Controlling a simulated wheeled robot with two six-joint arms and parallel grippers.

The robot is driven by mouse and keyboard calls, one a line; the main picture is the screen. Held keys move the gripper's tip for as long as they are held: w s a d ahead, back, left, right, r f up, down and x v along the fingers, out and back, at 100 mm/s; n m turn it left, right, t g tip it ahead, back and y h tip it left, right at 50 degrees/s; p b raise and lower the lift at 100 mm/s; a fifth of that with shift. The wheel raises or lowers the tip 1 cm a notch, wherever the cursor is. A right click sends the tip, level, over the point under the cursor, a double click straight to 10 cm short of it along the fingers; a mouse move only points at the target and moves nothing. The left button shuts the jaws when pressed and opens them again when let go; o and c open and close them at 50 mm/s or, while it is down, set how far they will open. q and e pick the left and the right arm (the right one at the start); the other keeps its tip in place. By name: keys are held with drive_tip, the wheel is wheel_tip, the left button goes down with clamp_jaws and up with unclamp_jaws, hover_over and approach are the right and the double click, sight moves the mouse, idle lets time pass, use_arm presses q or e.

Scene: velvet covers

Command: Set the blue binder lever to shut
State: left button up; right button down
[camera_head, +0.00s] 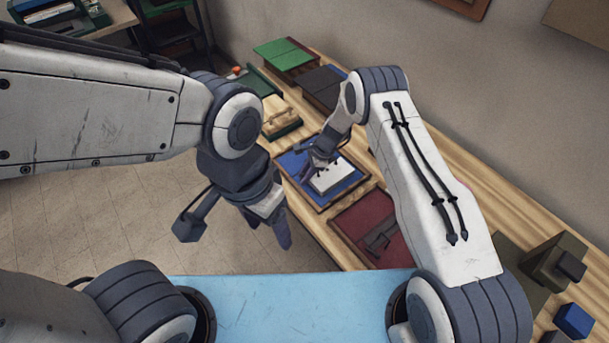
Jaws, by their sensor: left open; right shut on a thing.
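The blue binder (349,185) lies open on the wooden table, with white sheets (331,178) on its blue inside. My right gripper (318,160) reaches down over the sheets and is shut on the binder's lever. The lever is small and mostly hidden by the fingers, so its angle cannot be told. My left gripper (238,232) is open and empty, in front of the table and over the floor, apart from the binder.
A dark red binder (347,222) lies just in front of the blue one. A tray with a light wooden piece (282,118), a dark cover (318,87) and green covers (284,54) lie behind. A blue block (574,320) sits at the lower right.

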drive_tip(key=shift+s+d+f, duration=0.1)
drive_tip(key=shift+s+f, duration=0.2)
drive_tip(key=shift+s, duration=0.15)
idle(0.4)
drive_tip(key=c, duration=0.6)
unclamp_jaws()
drive_tip(key=shift+w, duration=0.15)
drive_tip(key=shift+r, duration=0.1)
drive_tip(key=shift+r, duration=0.1)
drive_tip(key=shift+w+d+r, duration=0.1)
drive_tip(key=shift+w+r, duration=0.05)
drive_tip(key=shift+r, duration=0.05)
drive_tip(key=b+v, duration=0.3)
drive_tip(key=v, duration=0.6)
drive_tip(key=shift+d+r, duration=0.2)
drive_tip(key=shift+r, duration=0.15)
